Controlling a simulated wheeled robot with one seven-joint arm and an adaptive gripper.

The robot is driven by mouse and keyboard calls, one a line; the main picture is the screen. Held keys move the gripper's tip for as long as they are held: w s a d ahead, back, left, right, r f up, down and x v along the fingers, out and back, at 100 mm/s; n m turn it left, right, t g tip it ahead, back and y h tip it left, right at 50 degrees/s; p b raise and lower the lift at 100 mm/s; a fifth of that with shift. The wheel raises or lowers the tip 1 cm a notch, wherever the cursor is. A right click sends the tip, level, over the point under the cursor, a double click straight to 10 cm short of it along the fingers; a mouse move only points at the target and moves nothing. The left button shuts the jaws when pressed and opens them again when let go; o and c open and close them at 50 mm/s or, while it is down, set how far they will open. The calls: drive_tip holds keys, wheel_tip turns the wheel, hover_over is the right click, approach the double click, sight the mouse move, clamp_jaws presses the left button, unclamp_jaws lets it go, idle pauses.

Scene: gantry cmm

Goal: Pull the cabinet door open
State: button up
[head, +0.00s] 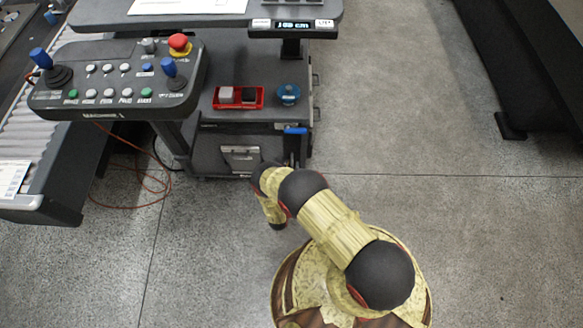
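A dark grey cabinet (208,160) stands under the console and the raised table top in the head view. A blue bar (295,130), which looks like a handle, sits at the right of its front, near the top. I cannot make out the door's outline, but no clear gap shows. My arm reaches up and left from my base to the floor just in front of the cabinet. The dark end of the arm (278,226) is below and left of the blue bar and apart from it. No fingers can be made out there.
A control console (118,75) with joysticks and a red button overhangs at the left. A red tray (238,97) and a round blue item (288,94) are on the cabinet's top. An orange cable (140,200) lies on the floor at left.

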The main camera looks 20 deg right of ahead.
drive_tip(key=shift+c, duration=1.2)
drive_tip(key=c, duration=0.4)
clamp_jaws()
